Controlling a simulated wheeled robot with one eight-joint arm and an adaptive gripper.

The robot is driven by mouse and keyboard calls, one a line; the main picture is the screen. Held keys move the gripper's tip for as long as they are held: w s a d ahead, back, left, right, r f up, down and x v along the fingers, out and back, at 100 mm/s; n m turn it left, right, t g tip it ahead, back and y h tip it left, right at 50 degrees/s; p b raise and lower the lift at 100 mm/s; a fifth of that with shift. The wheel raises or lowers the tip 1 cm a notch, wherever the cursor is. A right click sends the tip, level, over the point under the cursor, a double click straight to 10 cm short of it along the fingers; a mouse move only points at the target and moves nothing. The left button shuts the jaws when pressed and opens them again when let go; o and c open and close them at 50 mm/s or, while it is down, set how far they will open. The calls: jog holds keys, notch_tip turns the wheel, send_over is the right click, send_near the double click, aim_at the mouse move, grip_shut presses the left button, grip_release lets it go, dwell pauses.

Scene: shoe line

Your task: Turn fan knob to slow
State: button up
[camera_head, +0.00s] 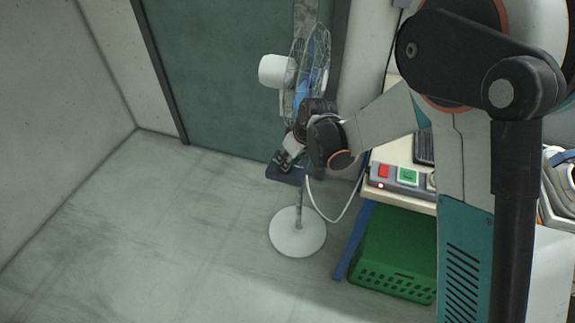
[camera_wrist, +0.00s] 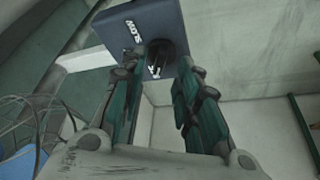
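A standing fan has a white motor housing (camera_head: 275,71), a wire cage and a round white base (camera_head: 297,233) on the floor. My gripper (camera_head: 290,160) is at the box. In the wrist view my gripper (camera_wrist: 163,62) has its green fingers apart, one on each side of the knob. I cannot tell whether they touch it.
A table with a red and green button box (camera_head: 408,175) stands right of the fan. A green crate (camera_head: 395,258) is under it. A white cable (camera_head: 330,215) hangs between fan and table. The floor at left is clear. The fan's wire cage (camera_wrist: 35,125) is near my gripper at left.

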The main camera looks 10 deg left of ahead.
jog(key=shift+b+x, duration=0.35)
jog(key=shift+x, duration=1.05)
grip_shut()
